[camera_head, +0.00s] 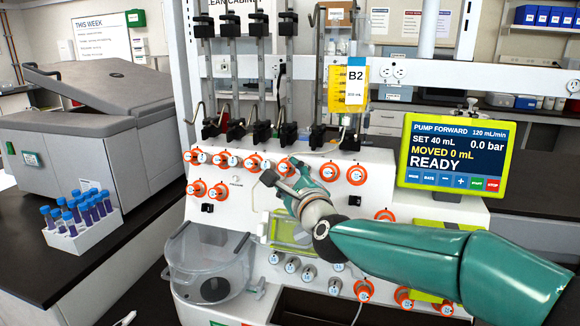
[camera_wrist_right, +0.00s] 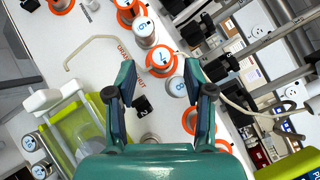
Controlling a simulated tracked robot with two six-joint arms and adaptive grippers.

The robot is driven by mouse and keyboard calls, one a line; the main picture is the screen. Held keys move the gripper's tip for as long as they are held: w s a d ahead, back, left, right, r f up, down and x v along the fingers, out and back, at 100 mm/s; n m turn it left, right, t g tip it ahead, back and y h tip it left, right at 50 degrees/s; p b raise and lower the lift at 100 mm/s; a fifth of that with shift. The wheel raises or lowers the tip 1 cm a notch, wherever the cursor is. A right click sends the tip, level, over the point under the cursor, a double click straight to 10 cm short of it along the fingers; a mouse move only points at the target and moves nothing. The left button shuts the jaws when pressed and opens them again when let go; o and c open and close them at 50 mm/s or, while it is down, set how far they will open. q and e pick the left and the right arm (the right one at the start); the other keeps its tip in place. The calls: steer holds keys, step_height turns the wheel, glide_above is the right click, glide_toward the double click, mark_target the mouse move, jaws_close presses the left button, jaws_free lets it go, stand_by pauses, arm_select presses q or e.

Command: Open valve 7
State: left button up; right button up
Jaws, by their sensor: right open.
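Valve 7 (camera_wrist_right: 161,58) is a pale round knob with a blue number 7 and an orange ring behind it, on the white machine panel (camera_wrist_right: 95,75). In the right wrist view it shows between and just beyond my right gripper's fingertips (camera_wrist_right: 160,76). The fingers are apart and nothing is held. In the head view my right gripper (camera_head: 281,171) is at the panel's upper valve row and partly covers knobs there, so I cannot clearly read valve 7. My left gripper is not in view.
Valve 6 (camera_wrist_right: 144,30) and valve 8 (camera_wrist_right: 178,87) sit close to valve 7. A clear bowl (camera_head: 208,262) is at lower left of the panel. The pump screen (camera_head: 450,155) reads READY. A rack of blue-capped tubes (camera_head: 80,238) stands left.

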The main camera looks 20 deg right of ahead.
mark_target(284, 168)
steer(key=shift+w, duration=1.25)
